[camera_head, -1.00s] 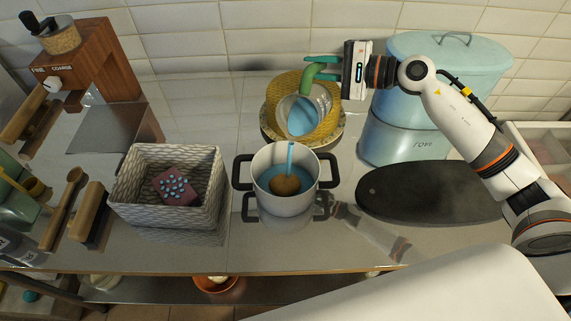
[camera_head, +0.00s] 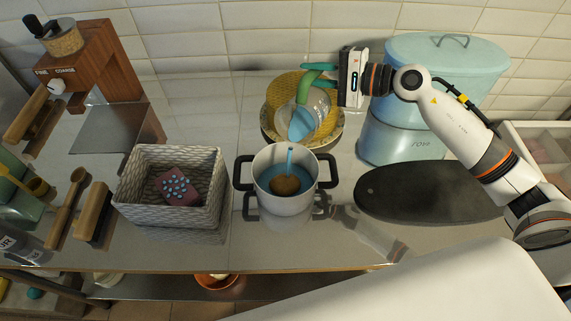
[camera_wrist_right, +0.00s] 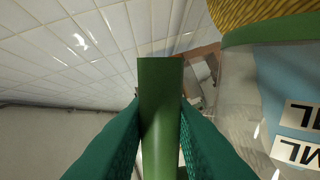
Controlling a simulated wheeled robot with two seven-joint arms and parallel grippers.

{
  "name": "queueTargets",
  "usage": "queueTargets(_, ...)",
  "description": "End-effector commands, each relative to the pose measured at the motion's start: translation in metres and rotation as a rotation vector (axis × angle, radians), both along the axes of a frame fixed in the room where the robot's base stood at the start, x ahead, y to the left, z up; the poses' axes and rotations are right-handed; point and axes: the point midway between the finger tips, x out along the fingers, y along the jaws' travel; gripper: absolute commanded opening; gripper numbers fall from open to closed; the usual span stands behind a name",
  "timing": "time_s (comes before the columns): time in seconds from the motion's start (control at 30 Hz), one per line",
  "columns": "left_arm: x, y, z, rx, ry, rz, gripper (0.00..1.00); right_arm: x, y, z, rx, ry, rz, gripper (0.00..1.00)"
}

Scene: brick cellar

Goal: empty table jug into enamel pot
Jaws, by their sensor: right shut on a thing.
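The table jug (camera_head: 319,101) is clear with a green handle and blue liquid (camera_head: 302,126) inside. It is held tilted, its mouth down toward the enamel pot. My right gripper (camera_head: 314,75) is shut on the green handle, which also shows between the teal fingers in the right wrist view (camera_wrist_right: 160,110). The enamel pot (camera_head: 287,203) is white with dark handles and stands upright below the jug. A thin blue stream (camera_head: 290,158) runs down into it. Blue liquid and a brown round thing (camera_head: 285,186) show inside. My left gripper is out of view.
A yellow woven round thing (camera_head: 279,92) stands behind the jug. A pale blue canister (camera_head: 399,143) and a dark oval board (camera_head: 425,193) lie to the right. A woven basket (camera_head: 136,186) with a pink block stands left of the pot. A wooden grinder is far left.

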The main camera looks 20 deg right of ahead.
Motion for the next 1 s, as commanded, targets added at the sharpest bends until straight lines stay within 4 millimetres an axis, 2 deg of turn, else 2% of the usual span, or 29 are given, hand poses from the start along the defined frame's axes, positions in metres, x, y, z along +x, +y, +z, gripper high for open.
queueTargets(1.0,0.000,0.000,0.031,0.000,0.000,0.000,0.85,-0.022,0.020,0.002,-0.086,-0.096,0.002,0.00)
